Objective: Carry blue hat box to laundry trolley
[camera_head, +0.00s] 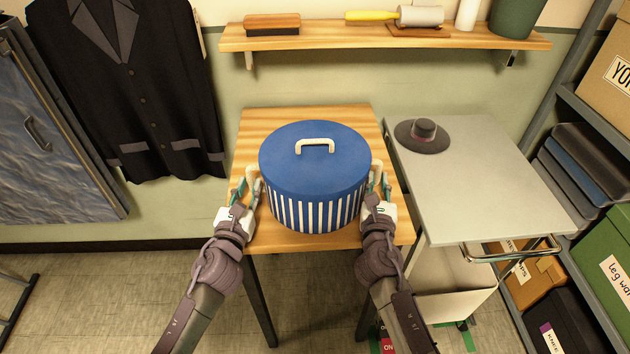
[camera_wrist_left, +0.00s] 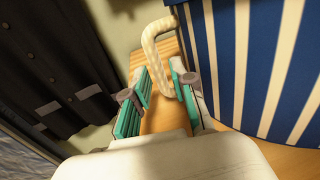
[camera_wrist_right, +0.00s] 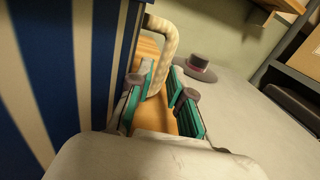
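The blue hat box (camera_head: 315,175), with a white-striped side and a cream lid handle, stands upright on a wooden table (camera_head: 262,122). My left gripper (camera_head: 247,187) is at its left side handle; in the left wrist view this cream handle (camera_wrist_left: 150,45) passes between the open fingertips (camera_wrist_left: 160,82). My right gripper (camera_head: 378,185) is at the right side handle; in the right wrist view that handle (camera_wrist_right: 168,35) runs between the fingertips (camera_wrist_right: 160,78), which look apart. The laundry trolley (camera_head: 480,180) appears to be the grey-topped one with a chrome bar, right of the table.
A dark wide-brimmed hat (camera_head: 423,138) lies on the trolley's back left; the rest of its top is clear. A wall shelf (camera_head: 345,36) holds a brush and a roller. A dark suit (camera_head: 135,90) hangs at left. Shelving with boxes (camera_head: 605,250) stands at right.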

